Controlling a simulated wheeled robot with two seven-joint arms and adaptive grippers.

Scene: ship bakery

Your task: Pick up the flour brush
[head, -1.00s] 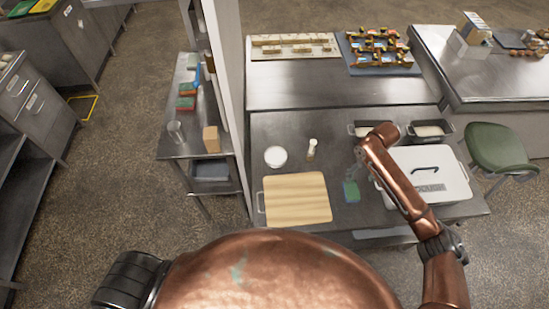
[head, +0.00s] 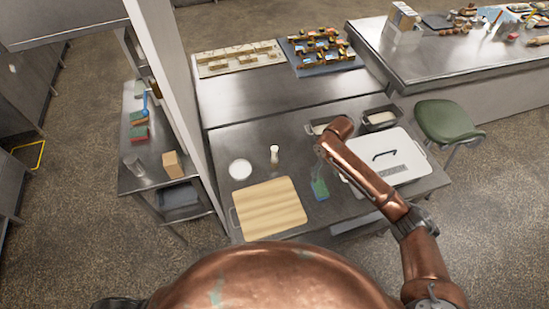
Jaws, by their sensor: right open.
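I cannot single out the flour brush with certainty. A small upright white and tan item (head: 274,154) stands on the near metal table, too small to identify. Several small tools (head: 497,20) lie on the far right counter, and a brush among them cannot be made out. My right gripper (head: 318,152) is open and seems empty, over the near table left of the white lidded box and just beyond a green and blue sponge (head: 320,189). My left gripper is not in view.
A wooden board (head: 268,205), a white round dish (head: 240,169), a lidded white box (head: 400,165) and dark tins (head: 381,119) sit on the near table. A green stool (head: 448,121) stands right. A post (head: 170,75) rises left. The table's middle back is clear.

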